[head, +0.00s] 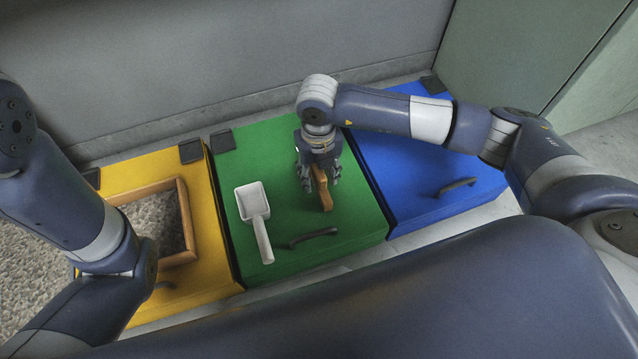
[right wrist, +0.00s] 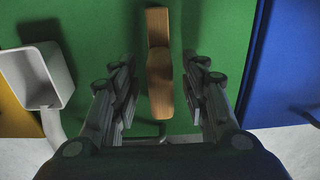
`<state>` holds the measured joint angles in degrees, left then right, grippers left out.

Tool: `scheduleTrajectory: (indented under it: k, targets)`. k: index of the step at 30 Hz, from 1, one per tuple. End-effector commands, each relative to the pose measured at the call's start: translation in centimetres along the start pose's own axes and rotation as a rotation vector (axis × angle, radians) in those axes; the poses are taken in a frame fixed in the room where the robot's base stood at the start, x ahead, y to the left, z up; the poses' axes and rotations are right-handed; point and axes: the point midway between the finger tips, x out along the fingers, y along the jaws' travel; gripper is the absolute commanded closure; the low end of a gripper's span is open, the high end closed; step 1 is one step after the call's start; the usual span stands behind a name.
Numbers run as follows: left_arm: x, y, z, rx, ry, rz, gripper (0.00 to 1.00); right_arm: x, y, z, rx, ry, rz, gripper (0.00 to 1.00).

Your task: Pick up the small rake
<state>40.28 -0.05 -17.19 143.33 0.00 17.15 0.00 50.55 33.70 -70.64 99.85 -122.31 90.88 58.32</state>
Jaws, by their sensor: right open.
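A brown wooden object (head: 325,192), which I take for the small rake, lies on the green box lid (head: 355,215). No tines can be made out on it. My right gripper (head: 319,178) points down over it, with one finger on each side. In the right wrist view the wooden piece (right wrist: 159,75) stands between the two open fingers (right wrist: 161,72), with a gap on both sides. My left arm comes in at the left, but its gripper does not show.
A white scoop (head: 253,205) lies on the green lid left of the wooden piece. A black handle (head: 313,238) is at the lid's front. A blue box (head: 410,180) stands right; a grey wall is behind.

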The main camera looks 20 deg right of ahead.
Motion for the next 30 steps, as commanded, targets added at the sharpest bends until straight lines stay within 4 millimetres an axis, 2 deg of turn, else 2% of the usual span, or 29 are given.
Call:
scheduleTrajectory:
  k: [1,5,14,18,20,30]
  targets:
    - [-1.2,0.2,-0.3,0.0,-0.002,0.0,1.0,1.3,-0.2,0.0,0.001,0.0,0.0,0.58]
    - [-2.1,0.4,-0.7,0.0,-0.003,0.0,1.0,2.6,-0.1,0.0,0.0,0.001,0.0,0.58]
    - [-2.1,0.4,-0.6,0.0,-0.002,0.001,1.0,2.6,-0.1,0.0,0.0,0.0,0.001,0.58]
    - [-2.1,0.4,-0.7,0.0,-0.002,0.001,1.0,2.6,-0.1,0.0,0.0,0.0,0.001,0.9]
    - [-2.1,0.5,-0.7,0.0,-0.002,0.001,1.0,2.6,-0.1,0.0,0.0,0.0,0.001,1.0]
    - [-2.0,0.4,-0.6,0.0,-0.002,0.001,1.0,2.5,-0.1,0.0,0.0,0.0,0.001,1.0]
